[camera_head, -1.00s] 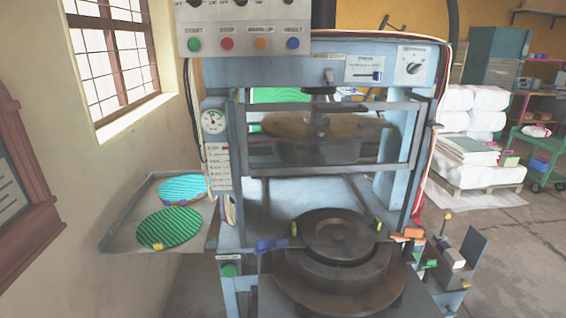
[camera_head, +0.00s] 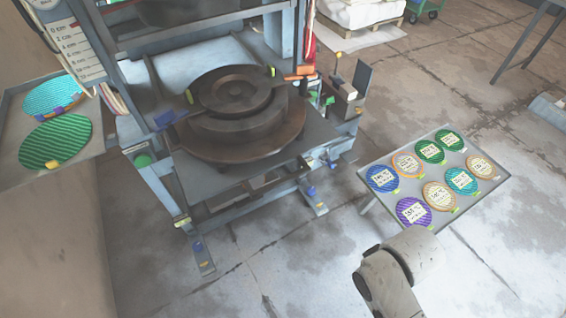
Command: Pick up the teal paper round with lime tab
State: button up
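A teal paper round (camera_head: 461,180) with a pale printed label lies on the small grey side table at the right, in the row nearer the bottom right. It sits between a tan round and another tan round. A small tab shows at its lower right edge and looks yellow-green, though it is too small to be sure of the shade. A light grey link of my arm shows at the bottom, below the table. My gripper is not in view.
The side table (camera_head: 370,203) also holds a blue round (camera_head: 383,178), a purple round (camera_head: 413,211), green and tan rounds. The press (camera_head: 235,110) stands left of it. A tray (camera_head: 15,160) at far left holds a cyan round (camera_head: 52,96) and a green round (camera_head: 55,141). Floor between press and table is clear.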

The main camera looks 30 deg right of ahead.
aim_at(460, 180)
jog(key=z, duration=1.7)
jog(key=u, duration=1.7)
jog(key=z, duration=0.55)
jog(key=i+l+z, duration=0.2)
jog(key=z, duration=0.2)
jog(key=i+l+z, duration=0.2)
jog(key=z, duration=0.25)
jog(key=i+z, duration=0.2)
jog(key=z, duration=0.2)
jog(key=i+l, duration=0.1)
jog(key=i, duration=0.15)
